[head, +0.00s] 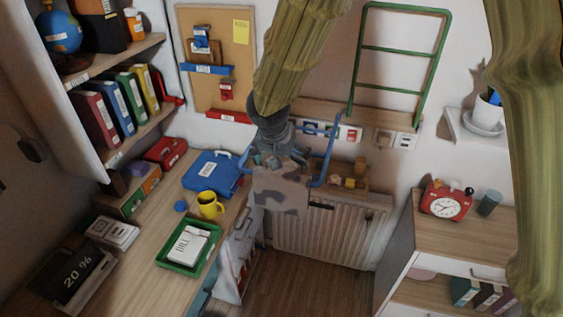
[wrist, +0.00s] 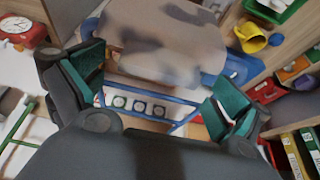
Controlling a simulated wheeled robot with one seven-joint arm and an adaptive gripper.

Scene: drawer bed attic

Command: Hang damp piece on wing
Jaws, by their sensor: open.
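The damp piece (head: 280,190) is a pale grey cloth with darker patches. In the head view it hangs below my gripper (head: 278,160), in front of the radiator. In the wrist view the cloth (wrist: 165,38) spreads beyond my fingers. A blue tubular wing (head: 328,150) juts out there, and its bars (wrist: 152,92) cross between my fingers in the wrist view. My gripper (wrist: 155,88) is open, with one finger at each side. The cloth lies at the bars, but I cannot tell exactly how it rests on them. My gripper hides part of its top edge.
A green frame (head: 398,50) stands against the wall at the upper right. The desk at left holds a blue case (head: 212,172), yellow mug (head: 209,204) and green tray (head: 188,246). A radiator (head: 325,232) is behind the cloth. A cabinet with a red clock (head: 445,202) stands right.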

